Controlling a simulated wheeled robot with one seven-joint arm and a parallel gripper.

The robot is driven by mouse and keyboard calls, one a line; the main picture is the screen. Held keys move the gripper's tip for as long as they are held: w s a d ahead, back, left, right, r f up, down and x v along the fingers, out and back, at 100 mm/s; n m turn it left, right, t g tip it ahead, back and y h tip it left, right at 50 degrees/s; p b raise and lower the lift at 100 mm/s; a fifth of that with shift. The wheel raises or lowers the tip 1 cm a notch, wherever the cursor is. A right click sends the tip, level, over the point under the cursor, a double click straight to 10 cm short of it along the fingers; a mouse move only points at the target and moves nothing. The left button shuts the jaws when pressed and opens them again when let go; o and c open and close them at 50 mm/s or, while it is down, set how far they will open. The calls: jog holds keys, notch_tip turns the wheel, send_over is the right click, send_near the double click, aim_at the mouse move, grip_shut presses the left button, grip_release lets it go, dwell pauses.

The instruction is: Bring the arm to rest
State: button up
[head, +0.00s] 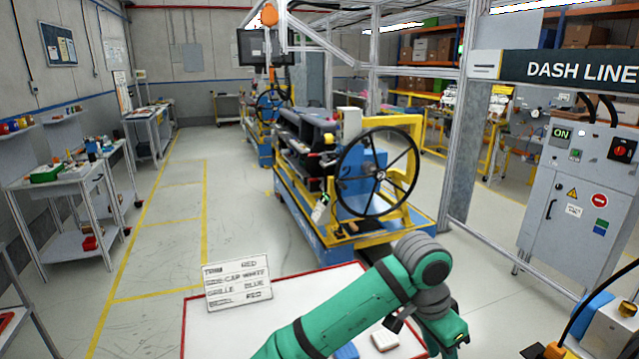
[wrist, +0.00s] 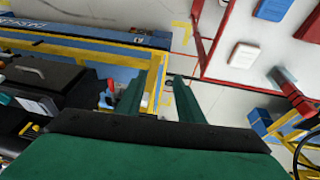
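My green arm reaches up from the bottom of the head view and bends at a grey joint. My gripper (head: 448,332) hangs past that joint, at the right edge of the red-rimmed white table (head: 225,330), and its fingers are hard to make out there. In the wrist view my gripper (wrist: 160,80) shows two green fingers standing apart. Nothing is seen between them. The floor and part of a blue and yellow stand (wrist: 95,43) lie beyond the fingers.
A white block (head: 384,340), a blue block (head: 347,351) and a lettered card (head: 239,286) are on the table. The dashboard stand with its steering wheel (head: 378,174) stands beyond. A grey control cabinet (head: 575,200) is at right.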

jog(key=d+f+n+t+h, duration=0.2)
jog(key=d+n+t+h, duration=0.1)
jog(key=d+h, duration=0.25)
jog(key=d+f+n+t+h, duration=0.2)
jog(key=d+f+n+h, duration=0.1)
jog(key=d+h, duration=0.3)
jog(key=s+a+f+n+t+y, duration=0.5)
jog(key=s+a+f+n, duration=0.15)
jog(key=a+f, duration=0.3)
jog(key=s+a+f+n+t+y, duration=0.55)
jog(key=s+a+f, duration=0.2)
jog(key=a, duration=0.35)
jog(key=s+a+r+m+y, duration=0.1)
jog(key=s+a+m+y, duration=0.1)
jog(key=s+a, duration=0.5)
jog(key=s+a+r+m+y, duration=0.1)
jog(key=s+a+y, duration=0.1)
jog(key=s+a, duration=0.6)
jog(key=s, duration=0.5)
jog(key=shift+s+m+y, duration=0.3)
jog(key=shift+s+m, duration=0.1)
